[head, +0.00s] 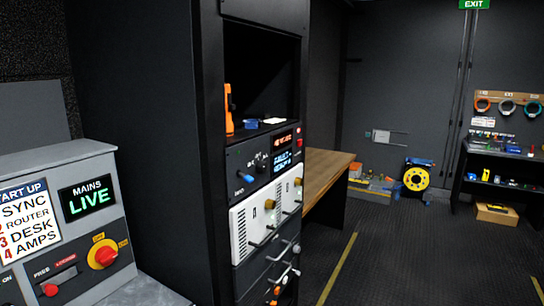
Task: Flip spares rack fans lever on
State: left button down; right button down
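A tall black equipment rack (205,120) stands in the middle of the head view. Its dark control panel (263,177) carries a lever with a blue tip (246,178), a black knob (262,163) and a small display (283,161) with blue text. The labels on this panel are too small to read, so I cannot tell whether the blue lever is the fans lever, or whether it is on. Neither of my grippers is in view.
A grey console (60,160) at left shows "MAINS LIVE" and a red knob (104,254). White modules (262,218) with handles sit below the rack panel. A wooden bench (325,170) stands behind the rack. The floor (400,250) at right is clear.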

aim_at(247, 178)
jog(key=i+l+u, duration=0.1)
jog(key=i+l, duration=0.4)
jog(key=i+l+u, duration=0.15)
jog(key=i+l, duration=0.3)
jog(key=i+l+u, duration=0.1)
jog(key=i+l, duration=0.35)
jog(key=l, duration=0.15)
